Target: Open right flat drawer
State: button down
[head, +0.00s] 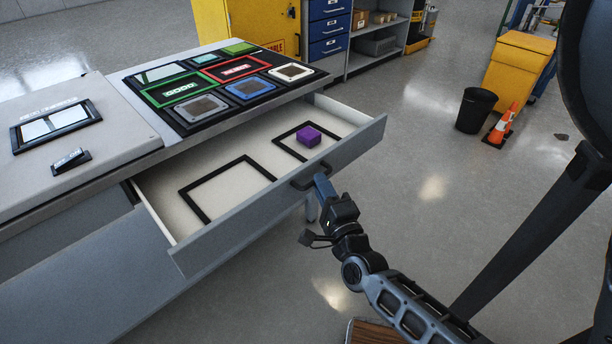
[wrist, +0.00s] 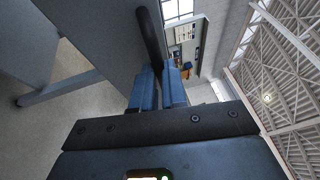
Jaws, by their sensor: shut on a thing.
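The flat drawer (head: 230,226) of the grey workbench is pulled out in the head view, so its pale inside shows. Two black square frames (head: 222,168) lie on its floor, and a purple block (head: 308,136) sits in the right one. The dark bar handle (head: 312,178) is on the drawer's front. My gripper (head: 322,184) is shut on this handle. In the wrist view the blue fingers (wrist: 160,88) close around the dark handle (wrist: 151,40), next to the grey drawer front.
The bench top (head: 95,100) carries a panel of coloured frames (head: 215,85) and a small black device (head: 70,162). A black bin (head: 476,110) and an orange cone (head: 503,124) stand at the right. The floor between them and the drawer is clear.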

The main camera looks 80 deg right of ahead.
jog(key=shift+s+a+f, duration=0.1)
jog(key=shift+s+a, duration=0.45)
jog(key=shift+s, duration=0.3)
jog(key=c, duration=1.2)
grip_release()
jog(key=shift+o, duration=0.2)
jog(key=v, duration=0.7)
jog(key=shift+s+a+b, duration=0.2)
jog(key=shift+a+b, duration=0.1)
jog(key=shift+b, duration=0.15)
